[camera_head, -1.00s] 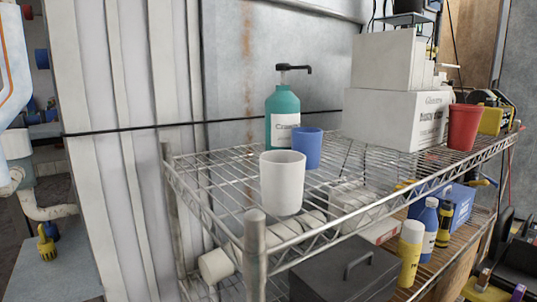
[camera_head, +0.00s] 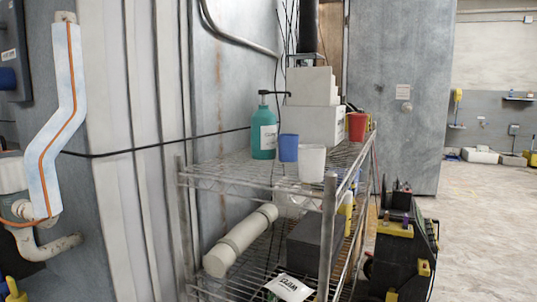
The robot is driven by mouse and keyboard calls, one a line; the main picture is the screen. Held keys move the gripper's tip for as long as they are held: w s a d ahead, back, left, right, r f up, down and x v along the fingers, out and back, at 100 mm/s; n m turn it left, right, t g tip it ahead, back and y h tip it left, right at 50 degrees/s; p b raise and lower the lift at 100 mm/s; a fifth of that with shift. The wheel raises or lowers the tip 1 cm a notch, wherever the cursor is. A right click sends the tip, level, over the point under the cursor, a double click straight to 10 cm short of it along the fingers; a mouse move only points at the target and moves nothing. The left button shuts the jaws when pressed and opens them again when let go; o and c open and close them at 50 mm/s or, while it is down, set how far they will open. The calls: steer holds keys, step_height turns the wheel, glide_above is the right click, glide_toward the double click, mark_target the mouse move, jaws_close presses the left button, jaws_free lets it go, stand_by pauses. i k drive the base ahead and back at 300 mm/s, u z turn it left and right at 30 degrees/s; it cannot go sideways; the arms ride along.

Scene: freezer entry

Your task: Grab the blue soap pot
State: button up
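A blue cup-shaped pot (camera_head: 289,148) stands upright on the top wire shelf of a metal rack (camera_head: 235,177). A teal pump bottle (camera_head: 263,140) with a white label and a dark pump head stands just left of and behind it. A white cup (camera_head: 312,163) stands in front of the blue pot, to its right, and overlaps its right edge in the picture. I cannot read soap wording on the blue pot. My gripper is not in view.
White boxes (camera_head: 313,123) and a red cup (camera_head: 357,126) stand farther back on the top shelf. A white roll (camera_head: 240,240) and a dark box (camera_head: 303,245) lie below. A black and yellow machine (camera_head: 403,250) stands right of the rack. Open floor (camera_head: 480,235) lies farther right.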

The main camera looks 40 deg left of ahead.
mark_target(288, 143)
steer(key=u, duration=1.25)
